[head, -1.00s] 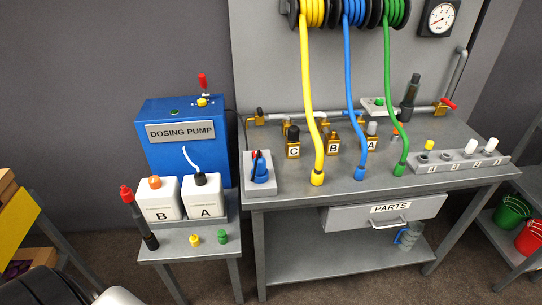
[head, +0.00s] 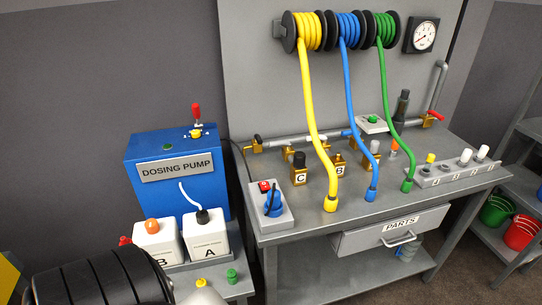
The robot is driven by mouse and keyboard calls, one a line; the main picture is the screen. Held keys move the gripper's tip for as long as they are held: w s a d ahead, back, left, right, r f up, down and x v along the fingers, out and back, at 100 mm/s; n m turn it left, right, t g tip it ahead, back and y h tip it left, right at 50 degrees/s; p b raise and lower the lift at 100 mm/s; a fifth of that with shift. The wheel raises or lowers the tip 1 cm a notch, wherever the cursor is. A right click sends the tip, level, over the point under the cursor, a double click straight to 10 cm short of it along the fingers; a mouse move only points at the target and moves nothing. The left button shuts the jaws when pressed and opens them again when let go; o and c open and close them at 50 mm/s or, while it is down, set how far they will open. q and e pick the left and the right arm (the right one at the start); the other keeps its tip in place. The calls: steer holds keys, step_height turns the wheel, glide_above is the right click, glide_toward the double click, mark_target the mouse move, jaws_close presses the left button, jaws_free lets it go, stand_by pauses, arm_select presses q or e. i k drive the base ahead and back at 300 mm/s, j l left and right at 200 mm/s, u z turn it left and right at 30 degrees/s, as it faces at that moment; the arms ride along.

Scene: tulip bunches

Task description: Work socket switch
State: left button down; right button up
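A light grey socket box (head: 285,218) sits on the near left corner of the grey workbench (head: 300,232). At its far end is a red switch (head: 264,186). In front of the switch is a round blue socket part (head: 274,208) with a dark strip or cable across it. Whether the switch is on or off is too small to tell. A dark ribbed part of my own arm fills the lower left of the head view. No gripper fingers are in view, and nothing of mine touches the socket box.
The blue dosing pump (head: 170,183) and white canisters A (head: 207,240) and B (head: 158,246) stand left of the box. A yellow hose (head: 314,115) comes down to its right. Several brass valves stand behind. The bench front beside the box is clear.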

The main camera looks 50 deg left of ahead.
mark_target(263, 185)
steer(key=k+j, duration=0.15)
steer(key=j, duration=0.25)
steer(key=k+j+z, duration=0.1)
steer(key=j, duration=0.3)
steer(key=k+j, duration=0.15)
steer(key=j, duration=0.2)
steer(key=k+j+z, duration=0.1)
steer(key=j, duration=0.3)
steer(key=k, duration=0.05)
